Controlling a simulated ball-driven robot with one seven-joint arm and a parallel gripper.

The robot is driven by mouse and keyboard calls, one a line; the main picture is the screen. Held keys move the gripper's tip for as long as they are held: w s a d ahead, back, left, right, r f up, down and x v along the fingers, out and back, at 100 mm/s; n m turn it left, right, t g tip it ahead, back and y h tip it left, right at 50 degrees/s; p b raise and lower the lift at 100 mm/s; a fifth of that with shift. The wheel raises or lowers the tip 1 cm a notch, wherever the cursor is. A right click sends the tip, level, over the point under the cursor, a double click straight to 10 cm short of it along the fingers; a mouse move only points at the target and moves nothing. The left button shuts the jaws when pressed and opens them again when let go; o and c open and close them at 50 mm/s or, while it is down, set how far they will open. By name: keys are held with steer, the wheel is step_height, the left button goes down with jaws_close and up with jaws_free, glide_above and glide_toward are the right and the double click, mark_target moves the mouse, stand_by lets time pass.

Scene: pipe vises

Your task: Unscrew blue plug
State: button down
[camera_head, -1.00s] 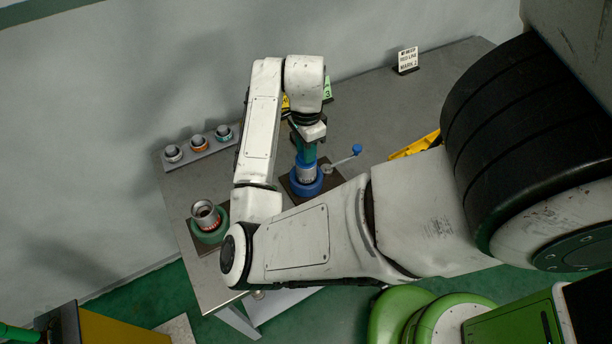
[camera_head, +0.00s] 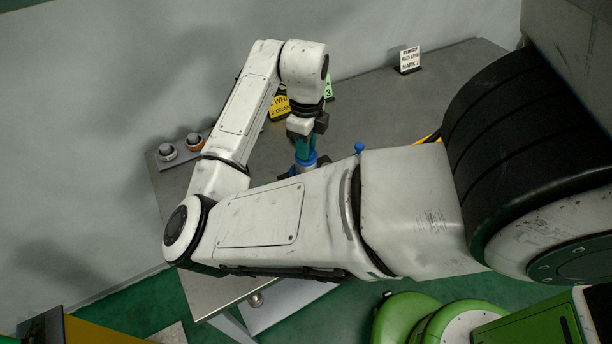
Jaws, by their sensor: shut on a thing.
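My gripper (camera_head: 305,148) points down over the table, with its teal fingers shut on the blue plug (camera_head: 305,165). Only a small part of the plug shows just above my forearm. The pipe and vise below it are hidden behind my arm, so I cannot tell how far the plug sits in the pipe. The blue knob (camera_head: 360,148) of the vise handle shows just above the forearm.
A yellow sign (camera_head: 280,107) and a green sign (camera_head: 328,88) stand behind my gripper. A white sign (camera_head: 410,60) stands at the back right.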

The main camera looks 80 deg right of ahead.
steer(key=m+b, duration=0.1)
steer(key=m, duration=0.2)
steer(key=shift+f, duration=0.2)
steer(key=shift+r+m+b, duration=0.2)
steer(key=shift+m+b, duration=0.3)
steer(key=shift+m, duration=0.6)
steer(key=c, duration=1)
jaws_free()
steer(key=shift+r+p, duration=0.95)
steer(key=shift+r, duration=0.25)
steer(key=shift+f, duration=0.1)
